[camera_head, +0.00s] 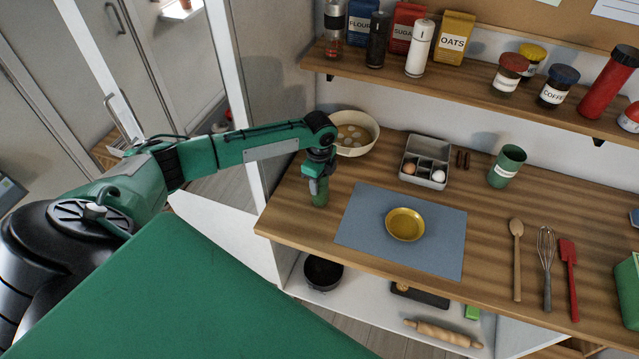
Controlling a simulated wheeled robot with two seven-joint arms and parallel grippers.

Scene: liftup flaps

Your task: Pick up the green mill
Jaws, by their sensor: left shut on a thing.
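My left gripper (318,181) reaches in from the left over the left part of the wooden counter (285,222). It points down and is shut on the green mill (320,199). Only the lower part of the mill shows below the fingers; its top is hidden by the gripper. The mill is roughly upright, left of the blue mat. I cannot tell whether its base touches the counter. My right gripper is not in view.
A cream bowl (362,150) with eggs stands close behind the gripper. A blue mat (440,243) with a yellow bowl (405,224) lies to the right. An egg tray (412,180), green cup (508,168) and utensils are farther right. A shelf (470,77) with jars and packets hangs above.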

